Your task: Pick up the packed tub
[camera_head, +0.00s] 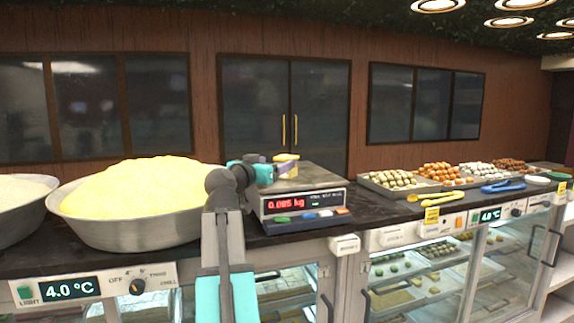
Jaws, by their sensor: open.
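A small tub with a yellow top (287,157) sits on the pan of the weighing scale (312,178), partly hidden behind my gripper. My gripper (283,169), at the end of the grey and turquoise arm, is at the tub's near left side, low over the scale. The jaws are open. I cannot tell from this view whether the fingers are around the tub or touching it. The red display of the scale seems to read 0.085 kg.
A wide metal bowl heaped with yellow sweet crumbs (130,233) stands left of my arm, with a second bowl (22,214) beyond. The glass-fronted counter runs below.

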